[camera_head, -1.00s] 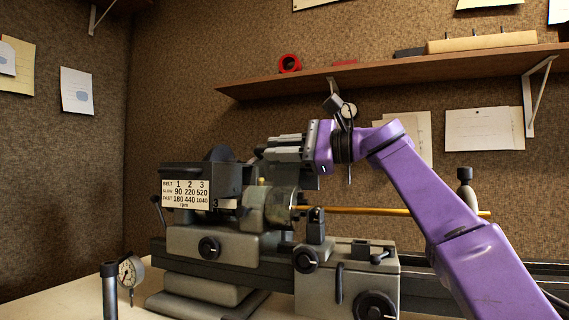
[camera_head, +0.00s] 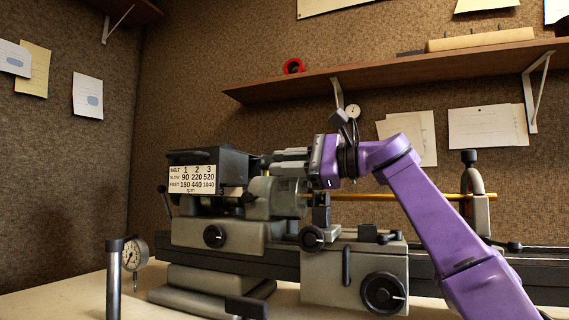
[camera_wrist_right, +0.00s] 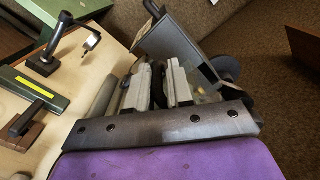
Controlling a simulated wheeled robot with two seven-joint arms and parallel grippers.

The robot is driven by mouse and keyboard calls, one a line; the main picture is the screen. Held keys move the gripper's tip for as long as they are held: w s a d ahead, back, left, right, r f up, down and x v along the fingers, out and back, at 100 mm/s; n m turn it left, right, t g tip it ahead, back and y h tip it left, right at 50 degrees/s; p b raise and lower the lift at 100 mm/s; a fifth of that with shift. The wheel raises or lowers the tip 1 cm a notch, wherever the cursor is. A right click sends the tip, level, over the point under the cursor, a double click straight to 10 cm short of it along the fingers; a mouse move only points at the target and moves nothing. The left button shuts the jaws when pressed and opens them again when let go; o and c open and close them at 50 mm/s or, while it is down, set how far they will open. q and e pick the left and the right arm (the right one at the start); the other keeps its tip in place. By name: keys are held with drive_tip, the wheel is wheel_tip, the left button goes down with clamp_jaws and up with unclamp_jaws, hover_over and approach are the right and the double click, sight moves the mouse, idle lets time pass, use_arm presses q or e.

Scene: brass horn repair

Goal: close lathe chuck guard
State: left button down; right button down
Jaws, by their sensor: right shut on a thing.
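The lathe (camera_head: 235,235) stands on the bench. A greyish, see-through chuck guard (camera_head: 289,187) sits around the chuck, right of the dark headstock box (camera_head: 235,168) with its speed label. My right gripper (camera_head: 270,160) reaches in from the right with its fingers pointing left, at the top of the guard. In the right wrist view its two pale fingers (camera_wrist_right: 156,78) are closed around a narrow dark piece (camera_wrist_right: 158,92), which looks like part of the guard. The fingers hide much of the grip and the guard's upper edge. My left gripper is not in view.
A long brass rod (camera_head: 400,197) runs right from the chuck, behind my right arm, towards the tailstock (camera_head: 478,210). The carriage with handwheels (camera_head: 383,293) sits below. A dial gauge (camera_head: 134,255) on a post stands at front left. A wall shelf (camera_head: 390,72) runs above.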

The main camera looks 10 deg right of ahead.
drive_tip(key=shift+w+f, duration=0.25)
drive_tip(key=shift+f, duration=0.4)
drive_tip(key=c, duration=1.2)
unclamp_jaws()
drive_tip(key=shift+s, duration=0.15)
drive_tip(key=shift+o, duration=0.2)
drive_tip(key=shift+r, duration=0.1)
drive_tip(key=shift+d+r, duration=0.1)
